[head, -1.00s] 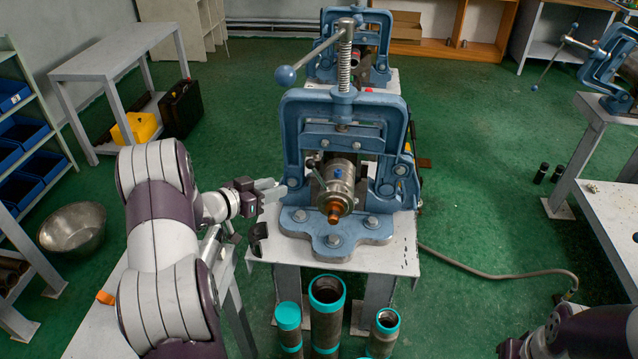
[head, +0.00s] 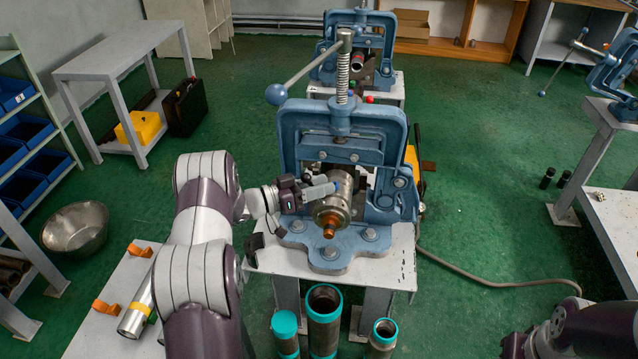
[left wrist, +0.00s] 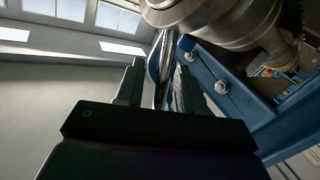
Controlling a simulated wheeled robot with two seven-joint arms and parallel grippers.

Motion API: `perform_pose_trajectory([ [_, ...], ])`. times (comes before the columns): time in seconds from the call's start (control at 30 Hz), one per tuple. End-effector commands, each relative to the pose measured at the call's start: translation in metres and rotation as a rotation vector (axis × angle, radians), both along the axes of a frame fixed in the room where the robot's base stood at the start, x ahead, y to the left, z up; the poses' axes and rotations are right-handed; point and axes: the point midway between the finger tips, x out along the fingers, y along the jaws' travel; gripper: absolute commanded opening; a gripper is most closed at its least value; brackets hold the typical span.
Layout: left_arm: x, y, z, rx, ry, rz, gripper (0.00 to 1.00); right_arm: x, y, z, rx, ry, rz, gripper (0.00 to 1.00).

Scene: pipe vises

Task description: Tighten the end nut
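The metal fitting with its round end nut (head: 331,212) is held in the nearest blue vise (head: 292,135); an orange-brown tip (head: 329,231) sticks out at its front. My left gripper (head: 328,189) is at the fitting's left side, fingers pointing right across it just behind the nut's front. In the left wrist view a slim shiny bar (left wrist: 164,75) stands between the two fingers (left wrist: 158,88), with gaps visible, so the fingers look open around it; contact is unclear. The fitting (left wrist: 225,18) fills that view's top right. My right gripper (head: 515,346) shows only partly at the bottom right; its fingers are hidden.
Teal-capped pipes (head: 324,310) stand in front of the vise stand (head: 398,262). A metal cylinder (head: 138,305) lies on a table at left. A hose (head: 480,272) crosses the floor.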

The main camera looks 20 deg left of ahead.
Motion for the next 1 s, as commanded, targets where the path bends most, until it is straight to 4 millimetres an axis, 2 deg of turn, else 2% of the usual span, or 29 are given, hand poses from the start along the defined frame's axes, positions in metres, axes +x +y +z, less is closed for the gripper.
perform_pose_trajectory([
  [0.13, 0.0, 0.0, 0.0, 0.0, 0.0, 0.0, 0.38, 0.0, 0.0, 0.0, 0.0, 0.0, 0.0, 0.43],
  [0.17, 0.0, 0.0, 0.0, 0.0, 0.0, 0.0, 0.32, 0.0, 0.0, 0.0, 0.0, 0.0, 0.0, 0.43],
  [0.2, 0.0, 0.0, 0.0, 0.0, 0.0, 0.0, 0.19, 0.0, 0.0, 0.0, 0.0, 0.0, 0.0, 0.43],
  [0.27, 0.0, 0.0, 0.0, 0.0, 0.0, 0.0, 0.0, 0.0, 0.0, 0.0, 0.0, 0.0, 0.0, 0.43],
  [0.67, 0.001, -0.003, 0.004, 0.036, 0.008, 0.0, 0.0, 0.0, 0.0, 0.006, 0.0, 0.0, 0.0, 0.43],
  [1.0, 0.006, -0.025, 0.013, 0.255, 0.064, -0.002, 0.0, 0.0, 0.0, 0.035, 0.0, 0.0, 0.0, 0.43],
])
